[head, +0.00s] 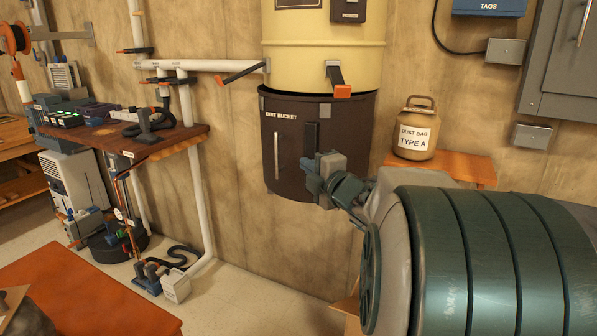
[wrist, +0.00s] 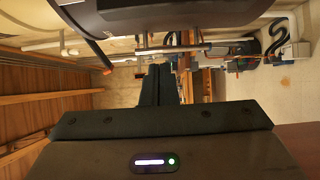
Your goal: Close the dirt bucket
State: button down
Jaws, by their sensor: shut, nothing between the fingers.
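The dirt bucket (head: 290,180) is dark brown, labelled, with a pale vertical handle on its front. It sits directly under a cream canister (head: 310,60). A left latch (head: 240,73) with a red-orange tip sticks out to the left. A right latch (head: 337,78) with an orange tip hangs down at the bucket's rim. My gripper (head: 318,172) is in front of the bucket's lower right; whether it touches is unclear. In the wrist view my gripper (wrist: 158,82) has its dark fingers together and empty. A dark curved body, likely the bucket (wrist: 170,15), fills the top there.
A tan dust bag jar (head: 414,130) stands on a small wooden shelf (head: 462,165) at right. A grey cabinet (head: 560,60) is on the wall. A cluttered wooden bench (head: 115,140) and white pipes (head: 200,180) are at left. A reddish tabletop (head: 85,295) is in the lower left.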

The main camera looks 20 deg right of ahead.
aim_at(313, 137)
jog(key=w, duration=0.2)
jog(key=w+d, duration=0.1)
jog(key=w, duration=0.5)
jog(key=shift+w+d, duration=0.15)
jog(key=shift+d, duration=0.15)
jog(key=shift+w+d, duration=0.3)
